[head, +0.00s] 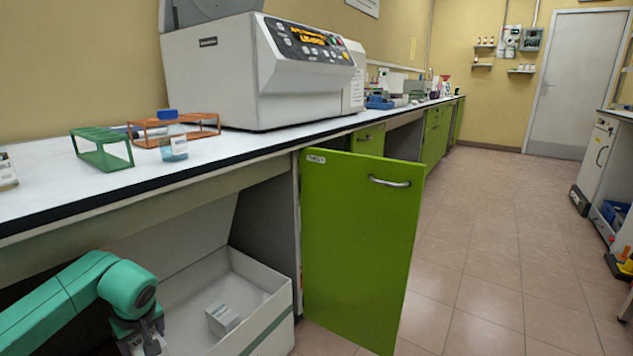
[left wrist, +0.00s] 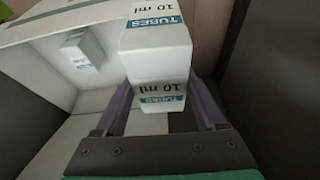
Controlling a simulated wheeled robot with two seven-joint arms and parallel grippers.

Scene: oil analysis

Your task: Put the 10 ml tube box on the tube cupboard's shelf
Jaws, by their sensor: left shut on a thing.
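My left gripper (head: 146,340) is low under the bench at the bottom left of the head view. In the left wrist view its two fingers (left wrist: 163,100) are shut on a white box (left wrist: 158,62) with blue bands reading "TUBES" and "10 ml". The green cupboard door (head: 358,245), with a small label and a metal handle, stands swung open to the right of the gripper. The cupboard's inside and shelf are hidden behind this door. My right gripper is not in view.
A large white crate (head: 268,283) stands under the bench beside the gripper, with another small white box (head: 222,319) in it. Above are the worktop's edge, a green rack (head: 102,148), an orange rack (head: 175,127), a bottle (head: 173,143) and a large analyser (head: 235,75).

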